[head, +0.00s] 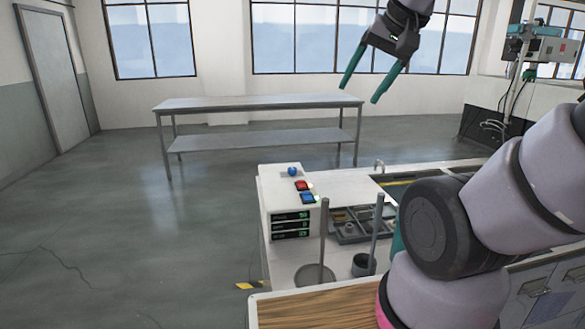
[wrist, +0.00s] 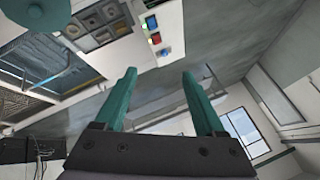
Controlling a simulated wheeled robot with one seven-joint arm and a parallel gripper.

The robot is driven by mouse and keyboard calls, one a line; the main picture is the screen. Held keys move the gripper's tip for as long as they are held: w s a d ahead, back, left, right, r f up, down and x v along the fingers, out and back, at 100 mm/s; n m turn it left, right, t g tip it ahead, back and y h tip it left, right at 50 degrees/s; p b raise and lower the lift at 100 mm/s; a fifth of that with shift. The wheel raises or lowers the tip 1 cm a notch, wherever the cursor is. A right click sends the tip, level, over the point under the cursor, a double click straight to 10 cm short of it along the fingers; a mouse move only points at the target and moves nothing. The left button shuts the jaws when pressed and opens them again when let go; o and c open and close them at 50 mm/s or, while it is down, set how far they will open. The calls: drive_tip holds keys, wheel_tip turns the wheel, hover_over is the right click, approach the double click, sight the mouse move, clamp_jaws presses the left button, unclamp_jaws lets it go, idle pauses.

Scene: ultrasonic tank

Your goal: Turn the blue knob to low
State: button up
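The blue knob (head: 292,171) is a small round knob on top of the white control box (head: 268,210), at its far end. A red button (head: 302,186) and a square blue button (head: 307,197) sit nearer on the same panel. The wrist view also shows the blue knob (wrist: 163,52), beyond my fingertips. My gripper (head: 360,93) is high above and to the right of the box, well apart from the knob. Its two teal fingers (wrist: 158,74) are open and empty. The knob's marking and setting are too small to read.
The control box stands on a bench with a tray of parts (head: 350,238), a tank and two upright rods in bases. A wooden top (head: 320,312) is at the front. A metal table (head: 260,101) stands behind. The air between gripper and box looks clear.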

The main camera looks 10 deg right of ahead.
drive_tip(key=w+m+g, duration=0.2)
drive_tip(key=w+m, duration=0.1)
drive_tip(key=w, duration=0.8)
drive_tip(key=m+g+h, duration=0.2)
drive_tip(key=m+g, duration=0.3)
drive_tip(key=m, duration=0.4)
hover_over(292, 168)
wheel_tip(292, 168, down, 22)
wheel_tip(292, 168, down, 9)
drive_tip(key=shift+f, duration=0.2)
clamp_jaws()
